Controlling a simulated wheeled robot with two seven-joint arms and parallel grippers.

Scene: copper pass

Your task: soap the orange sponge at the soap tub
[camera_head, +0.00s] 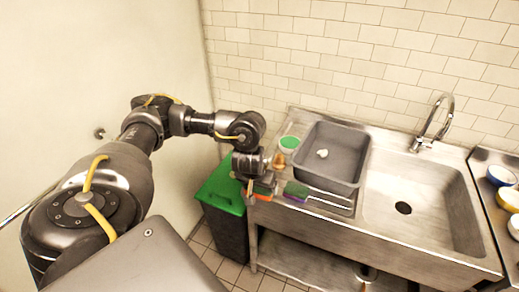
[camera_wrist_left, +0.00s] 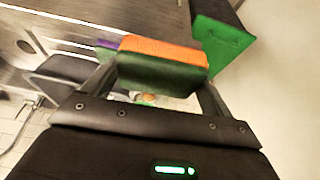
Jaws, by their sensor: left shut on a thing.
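The orange sponge (camera_wrist_left: 160,50) has a dark green scouring side and sits clamped between the fingers of my left gripper (camera_wrist_left: 160,72) in the left wrist view. In the head view the left gripper (camera_head: 260,185) is at the left end of the steel counter, and the orange sponge (camera_head: 264,188) shows only in part below it. The soap tub, seemingly the round pale tub with green contents (camera_head: 289,142), stands behind and to the right of the gripper, apart from the sponge. My right gripper is out of view.
A purple and green sponge (camera_head: 296,191) lies on the counter just right of the gripper. A small copper-coloured object (camera_head: 279,160) stands near the tub. A grey basin (camera_head: 350,190) holds a small white thing. A green-lidded bin (camera_head: 222,190) stands left of the counter.

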